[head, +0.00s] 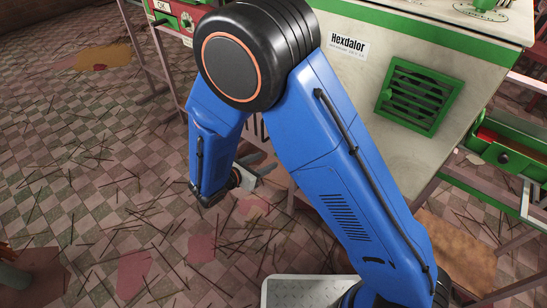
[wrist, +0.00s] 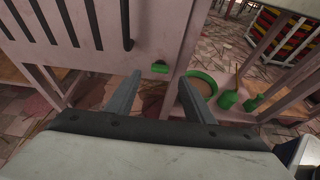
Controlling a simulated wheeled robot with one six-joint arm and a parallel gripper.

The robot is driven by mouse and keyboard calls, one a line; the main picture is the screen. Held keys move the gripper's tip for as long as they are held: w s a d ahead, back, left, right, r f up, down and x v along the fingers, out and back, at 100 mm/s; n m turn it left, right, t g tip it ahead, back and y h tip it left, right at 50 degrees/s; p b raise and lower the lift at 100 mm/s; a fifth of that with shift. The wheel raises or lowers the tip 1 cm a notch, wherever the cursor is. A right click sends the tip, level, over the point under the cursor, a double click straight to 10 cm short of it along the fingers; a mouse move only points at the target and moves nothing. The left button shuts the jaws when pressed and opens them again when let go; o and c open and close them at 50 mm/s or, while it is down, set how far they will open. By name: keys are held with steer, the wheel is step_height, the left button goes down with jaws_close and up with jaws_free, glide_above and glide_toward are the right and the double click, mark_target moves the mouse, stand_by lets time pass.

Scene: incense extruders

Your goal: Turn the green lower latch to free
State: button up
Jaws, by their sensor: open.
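The green lower latch (wrist: 160,67) is a small green piece at the lower edge of a pale pink panel (wrist: 130,30). In the wrist view it shows between and just beyond the tips of my gripper (wrist: 160,77). The gripper is open, its two grey fingers apart on either side of the latch in the picture, with nothing between them. I cannot tell how far off the latch is. In the head view my gripper (head: 258,165) is small and partly hidden beside the machine; the latch is not visible there, hidden behind my arm.
The panel has dark vertical slots. In the head view a cream machine with a green vent (head: 419,96) stands at right; the floor is littered with thin sticks.

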mark_target(278, 155)
steer(key=shift+x, duration=3.15)
steer(key=shift+c, duration=0.5)
steer(key=c, duration=0.9)
